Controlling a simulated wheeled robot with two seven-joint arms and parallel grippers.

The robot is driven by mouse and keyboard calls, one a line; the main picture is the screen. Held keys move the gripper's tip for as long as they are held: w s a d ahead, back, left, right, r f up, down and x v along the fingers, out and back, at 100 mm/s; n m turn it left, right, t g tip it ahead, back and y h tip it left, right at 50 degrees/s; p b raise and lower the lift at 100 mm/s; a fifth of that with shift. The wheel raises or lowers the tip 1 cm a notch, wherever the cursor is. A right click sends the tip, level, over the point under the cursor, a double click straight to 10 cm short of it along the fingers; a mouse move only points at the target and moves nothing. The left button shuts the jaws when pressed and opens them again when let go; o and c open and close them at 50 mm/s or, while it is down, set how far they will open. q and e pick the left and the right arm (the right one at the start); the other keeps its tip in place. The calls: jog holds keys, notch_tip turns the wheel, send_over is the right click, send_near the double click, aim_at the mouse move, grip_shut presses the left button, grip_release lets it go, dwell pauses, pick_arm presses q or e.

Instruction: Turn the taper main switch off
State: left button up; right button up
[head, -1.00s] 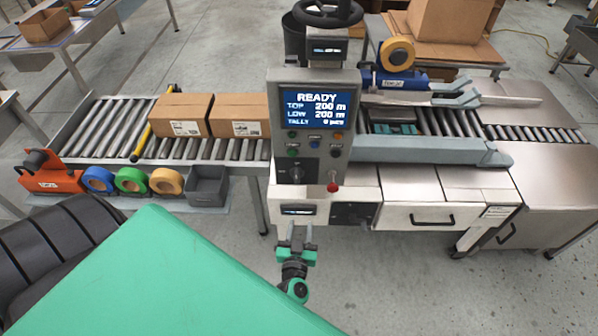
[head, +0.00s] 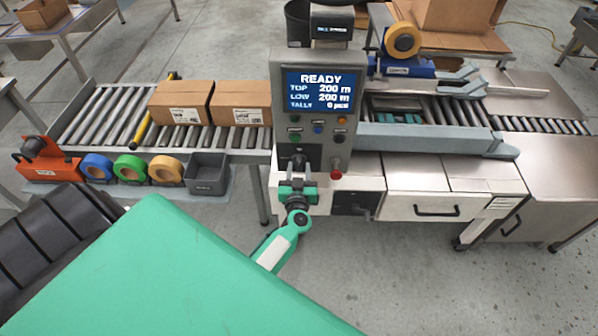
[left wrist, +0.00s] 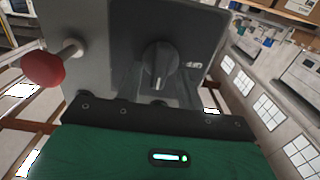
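The taper's grey control panel (head: 312,135) stands in the middle of the head view, its screen lit and reading READY. A black rotary switch (head: 298,163) sits low on the panel, left of a red button (head: 336,174). In the left wrist view the black knob (left wrist: 160,62) shows a pale pointer mark, with a small label beside it. My left gripper (head: 297,172) is right in front of this knob, its fingers apart and pointing at it. I cannot tell whether they touch it. My right gripper is in neither view.
A second black switch plate (head: 352,203) is on the cabinet below right. Two cartons (head: 181,102) rest on the roller conveyor (head: 96,125) at left. Tape rolls (head: 131,169) and a grey bin (head: 207,172) sit in front of it. The taping machine bed (head: 430,138) extends right.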

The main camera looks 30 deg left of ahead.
pick_arm(q)
jog(key=shift+w+a, duration=0.15)
jog(key=shift+w, duration=0.05)
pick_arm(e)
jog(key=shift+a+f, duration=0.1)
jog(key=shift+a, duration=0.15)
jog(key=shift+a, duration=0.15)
pick_arm(q)
grip_shut()
